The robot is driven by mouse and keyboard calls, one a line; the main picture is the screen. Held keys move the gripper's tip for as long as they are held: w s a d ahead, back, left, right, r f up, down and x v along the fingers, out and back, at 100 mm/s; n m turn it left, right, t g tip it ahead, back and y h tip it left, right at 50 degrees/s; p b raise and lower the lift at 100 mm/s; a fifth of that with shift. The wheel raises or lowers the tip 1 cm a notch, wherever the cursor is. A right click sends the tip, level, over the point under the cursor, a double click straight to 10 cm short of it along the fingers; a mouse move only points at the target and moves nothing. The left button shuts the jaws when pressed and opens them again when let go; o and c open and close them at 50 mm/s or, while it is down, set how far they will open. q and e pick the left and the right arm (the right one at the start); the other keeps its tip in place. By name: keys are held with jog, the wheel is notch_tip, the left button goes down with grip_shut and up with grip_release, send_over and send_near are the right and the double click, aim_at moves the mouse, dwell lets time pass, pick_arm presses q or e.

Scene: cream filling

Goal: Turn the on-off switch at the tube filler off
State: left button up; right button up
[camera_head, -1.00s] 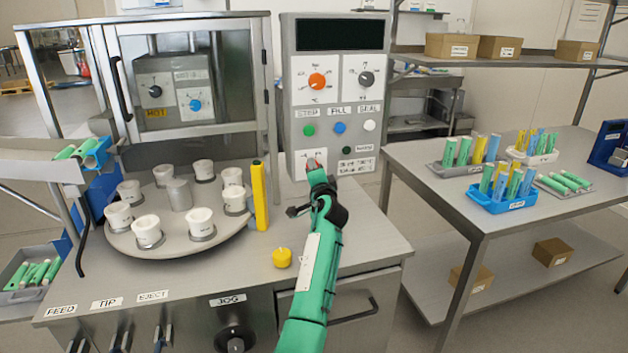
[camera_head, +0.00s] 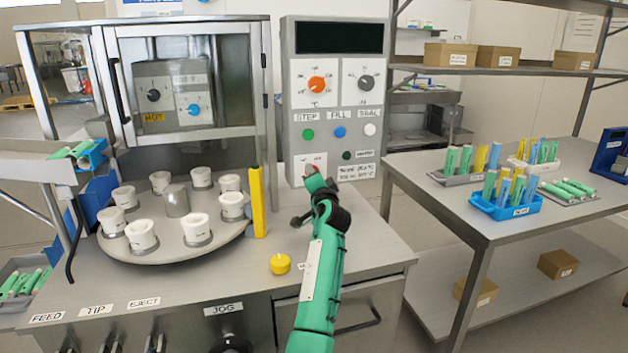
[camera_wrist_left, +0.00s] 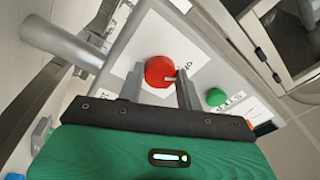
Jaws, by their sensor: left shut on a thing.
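The tube filler's control panel (camera_head: 334,100) is a grey box with a dark display, dials and coloured buttons. The red on-off switch (camera_wrist_left: 160,71) sits on a white plate at the panel's lower left. In the head view my left gripper (camera_head: 312,173) hides most of it. The arm is green and reaches up to it from below. In the wrist view the two grey fingers (camera_wrist_left: 160,86) are on either side of the red knob, shut on it. The marks of the switch are mostly hidden, so I cannot tell its position. My right gripper is not in view.
A round turntable (camera_head: 180,240) with several white cups stands left of the arm. A yellow post (camera_head: 257,200) and a yellow cap (camera_head: 280,264) are close by. A table (camera_head: 450,200) with racks of tubes stands at right, beyond a gap.

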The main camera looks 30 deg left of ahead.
pick_arm(q)
jog(key=shift+f, duration=0.1)
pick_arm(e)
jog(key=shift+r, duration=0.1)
pick_arm(q)
jog(key=o, duration=1)
jog(key=shift+d, duration=0.1)
jog(key=v, duration=1.3)
jog(key=shift+s+d+b, duration=0.15)
jog(key=shift+s+b, duration=0.2)
jog(key=shift+b, duration=0.05)
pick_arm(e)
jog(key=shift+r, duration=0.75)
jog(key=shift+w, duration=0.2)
